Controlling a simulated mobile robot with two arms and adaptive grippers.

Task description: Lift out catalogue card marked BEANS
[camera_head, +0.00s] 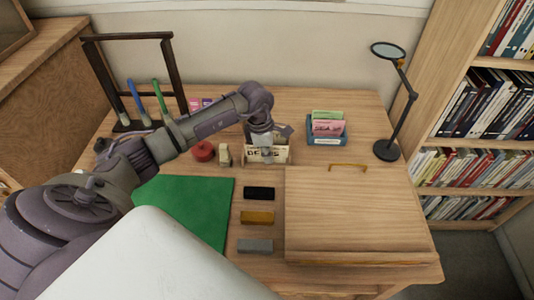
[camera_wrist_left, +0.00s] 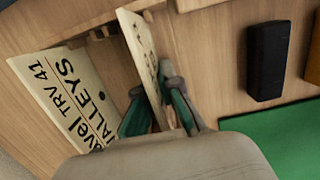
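A small wooden card box (camera_head: 283,160) stands on the desk, with cream cards in it. The front card (camera_head: 255,154) carries dark lettering, partly hidden and too small to read surely. My left gripper (camera_head: 266,143) reaches down into the box from above. In the left wrist view, its two teal-padded fingers (camera_wrist_left: 158,108) stand on either side of a cream card (camera_wrist_left: 140,45) seen nearly edge-on; whether both touch it is unclear. Another card (camera_wrist_left: 62,95), reading "TRV 41" and "VALLEYS", stands to the left. My right gripper is not in view.
A blue tray of coloured cards (camera_head: 328,139) and a black lamp (camera_head: 386,150) stand to the right. A wooden lidded case (camera_head: 355,215) fills the front right. Black (camera_head: 259,193), ochre and grey blocks lie beside a green mat (camera_head: 195,205). A red round object (camera_head: 203,151) sits left of the box.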

